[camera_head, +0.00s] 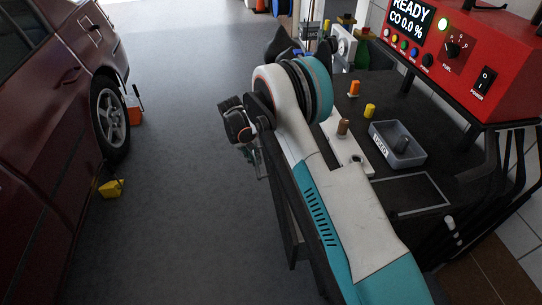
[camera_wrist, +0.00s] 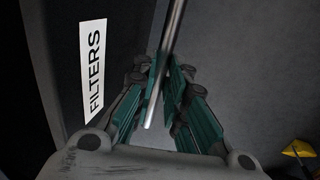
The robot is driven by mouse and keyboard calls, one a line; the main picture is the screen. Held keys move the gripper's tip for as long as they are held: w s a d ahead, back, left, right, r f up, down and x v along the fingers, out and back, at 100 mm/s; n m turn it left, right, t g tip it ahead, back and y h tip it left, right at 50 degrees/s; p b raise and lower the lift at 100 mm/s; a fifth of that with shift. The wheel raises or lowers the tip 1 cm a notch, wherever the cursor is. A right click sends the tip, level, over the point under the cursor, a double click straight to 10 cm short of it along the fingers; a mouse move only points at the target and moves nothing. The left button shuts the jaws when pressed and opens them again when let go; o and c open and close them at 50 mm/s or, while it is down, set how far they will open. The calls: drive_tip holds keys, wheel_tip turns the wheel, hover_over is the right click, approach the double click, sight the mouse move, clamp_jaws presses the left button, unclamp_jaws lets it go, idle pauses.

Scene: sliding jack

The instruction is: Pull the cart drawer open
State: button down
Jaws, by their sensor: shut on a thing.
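A dark drawer front (camera_wrist: 62,75) with a white FILTERS label (camera_wrist: 92,68) fills the left of the wrist view. A thin metal handle bar (camera_wrist: 172,32) runs in front of it. My gripper (camera_wrist: 163,75) has its green-padded fingers on both sides of the bar, shut on it. In the head view my gripper (camera_head: 247,140) is beside the left side of the black cart (camera_head: 405,190). My arm hides much of that side, so how far the drawer stands out cannot be told.
On the cart are a grey bin (camera_head: 410,150), small orange and yellow parts and a red analyser (camera_head: 475,60). A dark red car (camera_head: 50,130) stands left, with a yellow chock (camera_head: 111,188) by its wheel. The grey floor between car and cart is clear.

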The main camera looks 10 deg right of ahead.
drive_tip(key=a, duration=0.7)
drive_tip(key=shift+a, duration=0.25)
drive_tip(key=c, duration=1.6)
unclamp_jaws()
drive_tip(key=v, duration=1.2)
